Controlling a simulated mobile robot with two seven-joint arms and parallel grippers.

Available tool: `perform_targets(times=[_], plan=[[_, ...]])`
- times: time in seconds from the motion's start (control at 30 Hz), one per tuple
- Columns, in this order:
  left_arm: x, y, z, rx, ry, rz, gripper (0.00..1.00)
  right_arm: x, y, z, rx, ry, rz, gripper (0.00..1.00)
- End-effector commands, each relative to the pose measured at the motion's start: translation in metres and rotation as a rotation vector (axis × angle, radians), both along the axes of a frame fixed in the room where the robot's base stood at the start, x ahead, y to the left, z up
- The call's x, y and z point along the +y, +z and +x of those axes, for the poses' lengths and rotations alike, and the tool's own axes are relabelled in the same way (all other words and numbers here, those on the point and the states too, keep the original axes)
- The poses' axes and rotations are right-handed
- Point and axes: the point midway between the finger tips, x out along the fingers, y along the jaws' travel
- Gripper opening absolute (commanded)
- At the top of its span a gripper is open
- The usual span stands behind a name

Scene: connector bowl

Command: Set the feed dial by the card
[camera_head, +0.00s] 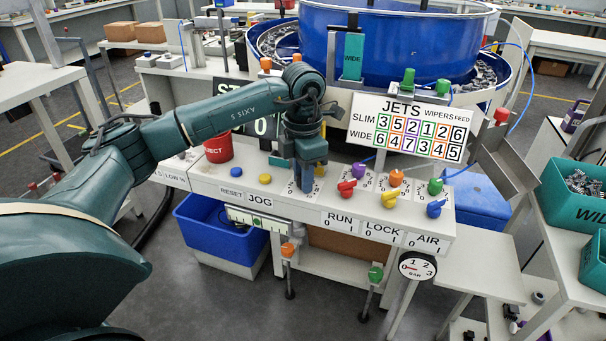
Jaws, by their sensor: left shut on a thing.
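The card (411,130) stands upright at the back right of the panel. Its SLIM row reads 3 5 2 1 2 6 and its WIDE row 6 4 7 3 4 5, with FEED over the right end. A teal WIDE sign (353,57) stands behind it. My left gripper (306,181) points down at the leftmost dial of the row and is shut on it. The dial is mostly hidden; part of its white scale shows. Purple (358,170), orange (396,178) and green (435,187) dials stand to its right, apart from the gripper. My right gripper is out of view.
Red RUN (346,189), yellow LOCK (389,200) and blue AIR (435,209) switches line the front edge. A red REJECT cup (218,149) and blue and yellow buttons are left of the gripper. The blue bowl (390,38) is behind. A gauge (417,266) hangs below.

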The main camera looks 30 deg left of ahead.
Motion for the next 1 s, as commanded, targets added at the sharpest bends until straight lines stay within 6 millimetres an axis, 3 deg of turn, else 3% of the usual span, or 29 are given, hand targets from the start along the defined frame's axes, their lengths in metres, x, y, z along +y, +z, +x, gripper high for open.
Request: perform_targets(times=[0.3,0.33,0.57,0.87,1.0], plan=[[0.0,0.001,0.001,-0.003,0.001,-0.001,0.02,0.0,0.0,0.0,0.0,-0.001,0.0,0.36],[0.0,0.001,0.001,-0.003,0.001,-0.001,0.26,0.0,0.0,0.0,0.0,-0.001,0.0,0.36],[0.0,0.001,0.0,-0.002,0.001,0.0,0.45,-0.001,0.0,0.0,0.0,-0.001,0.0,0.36],[0.0,0.003,0.0,-0.001,0.001,0.0,0.46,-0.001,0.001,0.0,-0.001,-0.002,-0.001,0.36],[0.0,0.019,0.001,-0.005,0.001,-0.001,0.46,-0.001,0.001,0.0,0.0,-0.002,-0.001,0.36]])
